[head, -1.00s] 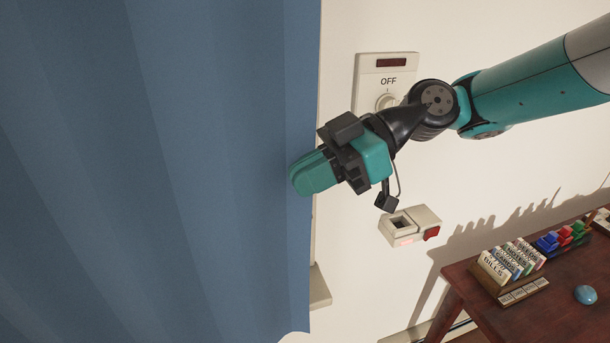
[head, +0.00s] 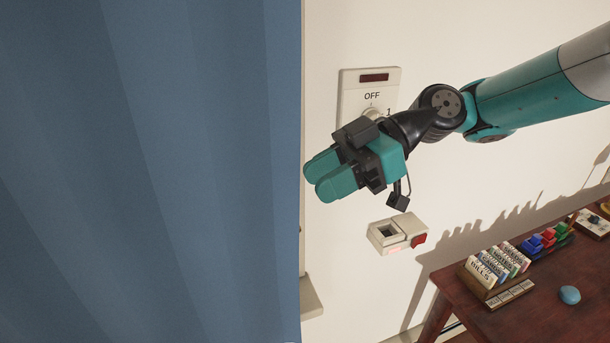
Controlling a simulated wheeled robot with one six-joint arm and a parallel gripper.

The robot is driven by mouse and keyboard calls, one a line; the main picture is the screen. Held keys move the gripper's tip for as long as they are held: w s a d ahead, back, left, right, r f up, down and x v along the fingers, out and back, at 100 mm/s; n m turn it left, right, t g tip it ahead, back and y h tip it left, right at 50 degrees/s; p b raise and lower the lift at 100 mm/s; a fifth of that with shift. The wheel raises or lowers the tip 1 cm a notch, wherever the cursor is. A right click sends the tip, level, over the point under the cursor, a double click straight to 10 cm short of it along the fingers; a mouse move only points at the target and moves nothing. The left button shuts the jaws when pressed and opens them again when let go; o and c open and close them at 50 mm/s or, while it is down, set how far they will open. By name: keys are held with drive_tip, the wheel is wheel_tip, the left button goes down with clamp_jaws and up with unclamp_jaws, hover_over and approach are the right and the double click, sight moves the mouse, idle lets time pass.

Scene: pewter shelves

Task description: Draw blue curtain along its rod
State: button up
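The blue curtain (head: 150,170) hangs in soft vertical folds and fills the left half of the head view. Its straight right edge runs down near the middle of the picture. Its rod is out of view. My gripper (head: 318,176) is just right of that edge, with its two teal fingers pointing left toward it. Both fingers show, with a narrow gap between them and no cloth visible in it. I cannot tell whether the fingertips touch the edge.
A wall switch panel (head: 385,78) marked OFF is partly behind my gripper. A small white wall box (head: 385,232) with a red part is below. A wooden desk (head: 545,310) at lower right holds a card rack (head: 490,268) and a blue mouse-like object (head: 570,295).

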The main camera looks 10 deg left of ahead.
drive_tip(key=p+v, duration=1.3)
drive_tip(key=p, duration=0.4)
drive_tip(key=shift+r, duration=0.15)
drive_tip(key=shift+d, duration=0.1)
